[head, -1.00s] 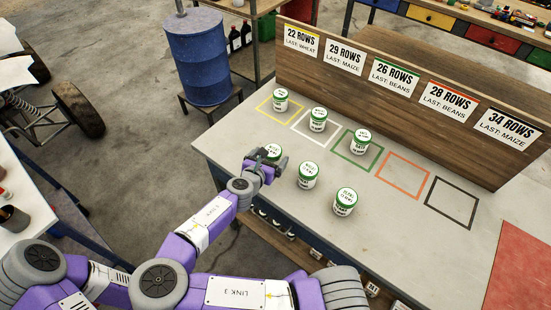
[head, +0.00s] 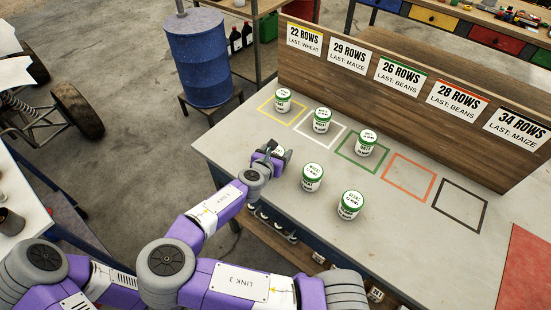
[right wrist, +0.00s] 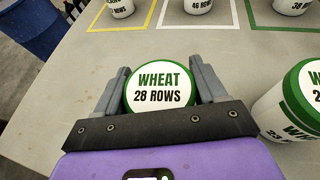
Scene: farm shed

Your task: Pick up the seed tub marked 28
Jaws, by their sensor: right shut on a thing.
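The seed tub marked WHEAT 28 ROWS (right wrist: 158,90) is a white tub with a green-rimmed lid. In the right wrist view it sits between the two grey fingers of my right gripper (right wrist: 160,88), which is shut on it. In the head view my right gripper (head: 273,159) is at the table's near left part, and it hides most of the tub (head: 280,151). I cannot tell whether the tub still touches the table. My left gripper is not in view.
Two similar tubs (head: 312,177) (head: 349,204) stand loose to the right. Others stand in the yellow (head: 283,100), white (head: 321,119) and green (head: 366,142) squares. The orange square (head: 409,178) and black square (head: 460,204) are empty. A label board (head: 400,110) stands behind.

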